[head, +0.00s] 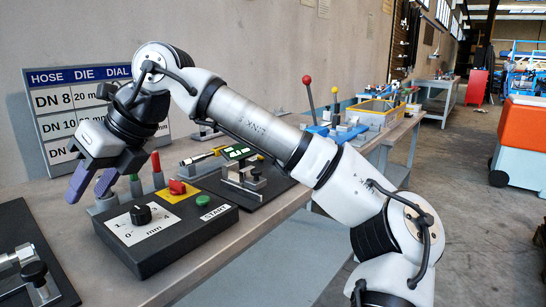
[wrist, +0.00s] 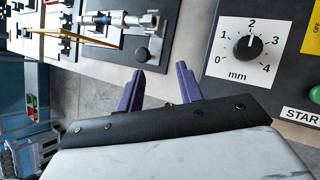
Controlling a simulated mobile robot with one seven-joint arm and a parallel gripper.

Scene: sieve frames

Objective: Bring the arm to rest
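My gripper (head: 88,194) hangs at the left of the head view, pointing down over the bench just left of a dark control box (head: 165,246). Its two purple fingers are apart with nothing between them. The wrist view also shows my gripper (wrist: 160,69) open and empty, with the bench between the fingertips. My arm reaches across the head view from the lower right, bent at the elbow, and hides part of the bench behind it.
The box carries a black mm dial (head: 141,214), a red switch (head: 177,187) and a green button (head: 203,201). A dial chart (head: 60,76) stands behind. A dark fixture (head: 38,262) sits at lower left. Floor at right is open beside an orange-and-white cabinet (head: 521,140).

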